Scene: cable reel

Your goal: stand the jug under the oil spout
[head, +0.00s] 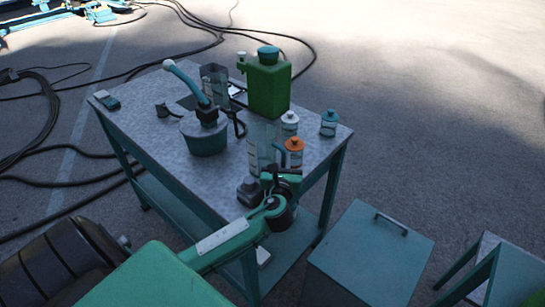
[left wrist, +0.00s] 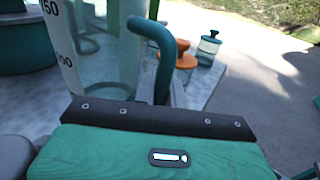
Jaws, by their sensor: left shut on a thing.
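The clear jug (head: 262,143) has dark scale marks and a teal handle. It is upright over the front part of the table, just below the green can in the head view. My left gripper (head: 278,178) is shut on the jug. In the left wrist view the clear wall of the jug (left wrist: 103,45) and its curved handle (left wrist: 160,42) rise beyond my gripper. I cannot tell whether the jug's base touches the table. My right gripper is not in view.
A green can (head: 268,88) with a teal cap stands above the jug in the picture. Orange-topped (head: 294,152), white and teal-topped bottles (head: 329,122) stand at right. A dark-framed clear container (head: 214,77) is behind the pot. The table's (head: 165,165) left front is mostly clear.

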